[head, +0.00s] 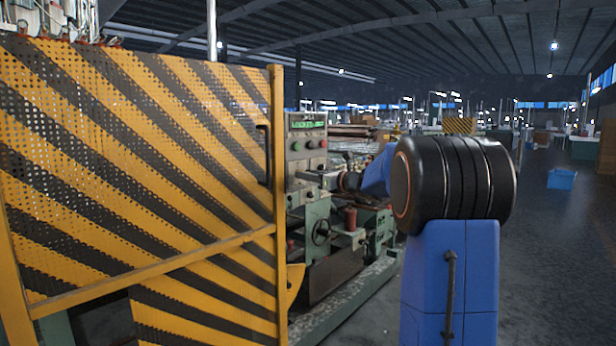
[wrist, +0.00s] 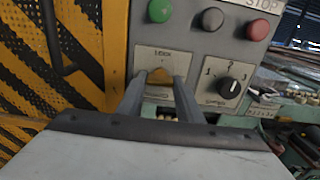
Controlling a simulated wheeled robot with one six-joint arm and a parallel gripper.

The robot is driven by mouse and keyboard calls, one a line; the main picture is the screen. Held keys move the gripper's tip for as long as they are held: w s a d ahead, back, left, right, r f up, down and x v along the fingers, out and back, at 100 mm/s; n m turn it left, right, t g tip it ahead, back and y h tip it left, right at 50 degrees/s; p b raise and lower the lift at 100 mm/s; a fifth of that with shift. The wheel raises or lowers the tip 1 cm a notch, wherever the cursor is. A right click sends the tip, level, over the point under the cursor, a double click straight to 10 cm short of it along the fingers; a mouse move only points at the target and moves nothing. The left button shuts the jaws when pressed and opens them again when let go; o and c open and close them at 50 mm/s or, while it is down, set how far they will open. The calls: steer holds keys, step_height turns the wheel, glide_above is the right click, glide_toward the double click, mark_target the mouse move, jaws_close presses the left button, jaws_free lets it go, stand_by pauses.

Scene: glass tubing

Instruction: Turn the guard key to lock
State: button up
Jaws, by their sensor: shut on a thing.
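The guard key (wrist: 160,77) is a small brass-coloured piece on a grey plate of the control panel. The plate has lettering above the key that looks like "LOCK". My gripper (wrist: 158,88) is shut on the key, with one finger on each side of it. Part of the key and lower lettering is hidden by the fingers. In the head view my gripper (head: 325,180) reaches the panel (head: 307,150) from the right, and the key is too small to make out. The yellow-and-black guard (head: 150,170) stands left of the panel.
Green (wrist: 160,10), black (wrist: 211,19) and red (wrist: 257,29) buttons sit above the key. A black rotary selector (wrist: 230,88) is close on its right. A display (head: 308,124) shows green text, too small to read surely. Open floor (head: 545,250) lies to the right.

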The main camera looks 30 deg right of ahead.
steer(key=shift+n, duration=9)
steer(key=shift+f, duration=0.1)
steer(key=o, duration=1.1)
steer(key=v, duration=1.7)
steer(key=shift+s+d, duration=0.1)
steer(key=shift+s, duration=0.05)
